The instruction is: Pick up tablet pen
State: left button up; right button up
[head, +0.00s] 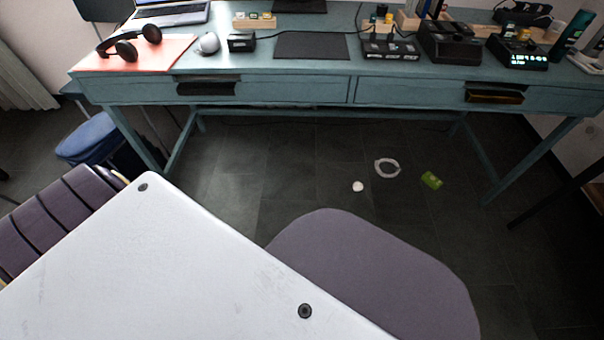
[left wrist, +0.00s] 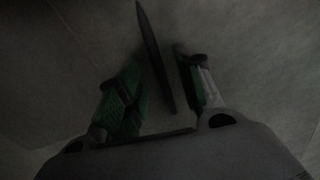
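A thin dark pen-like stick (left wrist: 154,50), likely the tablet pen, shows in the dim left wrist view. It runs slantwise between the two green-padded fingers of my left gripper (left wrist: 160,62). The fingers are apart, with gaps visible on both sides of the stick, so the gripper looks open around or above it. Whether the stick touches a finger or how far below it lies is hard to tell. Neither gripper shows in the head view, and I cannot make out the pen there. My right gripper is in no view.
A teal desk (head: 290,92) with drawers stands at the back, holding headphones (head: 130,43), a mouse (head: 208,43) and chargers. A grey-purple chair (head: 375,275) stands before it. Small items, including a white ring (head: 387,168), lie on the dark floor.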

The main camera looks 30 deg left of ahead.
pick_arm(q)
jog(key=shift+f, duration=0.3)
dwell(0.4)
grip_shut()
